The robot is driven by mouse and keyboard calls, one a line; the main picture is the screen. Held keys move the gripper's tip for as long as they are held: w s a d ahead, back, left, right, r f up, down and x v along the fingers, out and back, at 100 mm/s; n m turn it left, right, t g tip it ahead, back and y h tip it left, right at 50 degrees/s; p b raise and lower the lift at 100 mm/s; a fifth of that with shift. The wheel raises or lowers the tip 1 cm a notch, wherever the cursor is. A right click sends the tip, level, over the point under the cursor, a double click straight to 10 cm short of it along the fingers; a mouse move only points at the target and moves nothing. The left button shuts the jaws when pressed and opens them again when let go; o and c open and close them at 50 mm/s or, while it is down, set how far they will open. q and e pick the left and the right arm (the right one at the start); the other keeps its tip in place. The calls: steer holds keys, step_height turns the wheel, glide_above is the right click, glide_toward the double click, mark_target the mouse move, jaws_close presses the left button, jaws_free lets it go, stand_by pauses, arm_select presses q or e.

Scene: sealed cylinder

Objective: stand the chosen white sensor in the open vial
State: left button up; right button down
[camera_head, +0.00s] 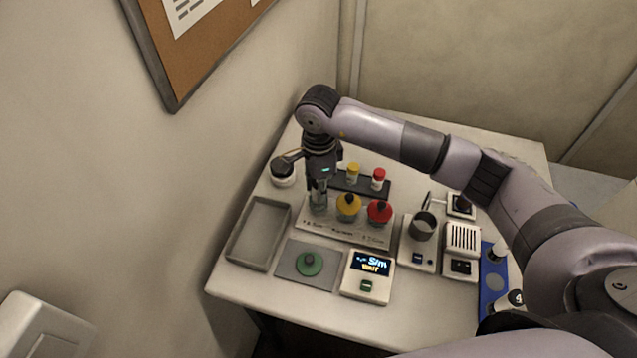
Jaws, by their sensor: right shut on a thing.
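My right gripper (318,192) points straight down at the left end of a pale labelled rack (345,233). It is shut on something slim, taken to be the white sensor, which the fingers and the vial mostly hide. I cannot tell how deep the sensor is in the vial. My left gripper is not in view.
A green cap (309,263) lies on a grey mat. An empty grey tray (259,232) is at the left. A dark rack (362,185) holds small capped tubes behind. A cup device (423,227) and blue mat (489,269) are at the right.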

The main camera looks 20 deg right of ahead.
steer(key=shift+f, duration=0.1)
steer(key=shift+f, duration=0.15)
steer(key=c, duration=1.3)
jaws_free()
steer(key=shift+r, duration=0.3)
step_height(320, 180, up, 11)
steer(key=b, duration=0.4)
steer(key=shift+r+b, duration=0.1)
steer(key=shift+b, duration=0.25)
steer(key=shift+r, duration=0.3)
